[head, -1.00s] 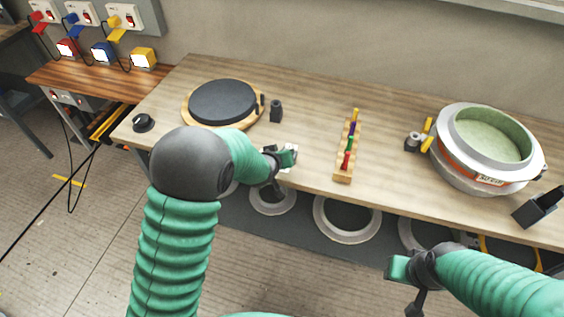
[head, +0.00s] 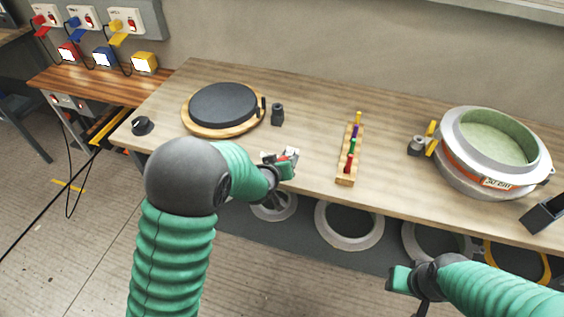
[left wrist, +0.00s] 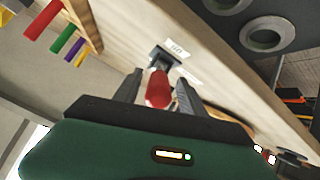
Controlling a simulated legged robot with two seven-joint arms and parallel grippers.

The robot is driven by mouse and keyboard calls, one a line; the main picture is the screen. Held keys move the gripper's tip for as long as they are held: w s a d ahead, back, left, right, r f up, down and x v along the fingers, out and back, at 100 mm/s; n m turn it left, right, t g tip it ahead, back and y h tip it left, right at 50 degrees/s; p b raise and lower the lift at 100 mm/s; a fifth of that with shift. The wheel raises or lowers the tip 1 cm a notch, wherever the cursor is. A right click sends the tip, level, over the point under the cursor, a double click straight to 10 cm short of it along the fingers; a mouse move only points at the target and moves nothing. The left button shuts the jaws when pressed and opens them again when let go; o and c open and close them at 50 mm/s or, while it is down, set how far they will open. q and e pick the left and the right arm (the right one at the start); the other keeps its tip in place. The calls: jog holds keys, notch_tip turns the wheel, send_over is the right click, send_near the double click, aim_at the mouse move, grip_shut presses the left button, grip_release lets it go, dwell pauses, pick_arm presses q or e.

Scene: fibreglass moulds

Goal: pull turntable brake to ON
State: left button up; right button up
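The turntable (head: 224,105) has a dark round top on a wooden base at the back left of the bench. The brake lever has a red handle (left wrist: 158,90) on a dark bracket (left wrist: 163,57), beside white labels (left wrist: 178,48); one label seems to read ON. In the head view the lever (head: 291,153) is partly hidden behind my left gripper (head: 284,166). In the left wrist view, my left gripper (left wrist: 159,92) is open, with its two fingers either side of the red handle and narrow gaps showing. My right gripper (head: 399,281) is low in front of the bench, away from the lever; its fingers are unclear.
A wooden rack (head: 346,175) with coloured pegs stands right of the lever. A dark cylinder (head: 277,114) stands beside the turntable, and a black knob (head: 142,126) is at the left. A large round mould (head: 491,187) stands at the right. Rings hang under the bench's front edge.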

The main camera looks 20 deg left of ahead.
pick_arm(q)
jog(key=shift+r, duration=0.15)
jog(key=shift+s+r, duration=0.25)
jog(key=v, duration=1.5)
jog(key=shift+s, duration=0.45)
jog(key=shift+a, duration=0.1)
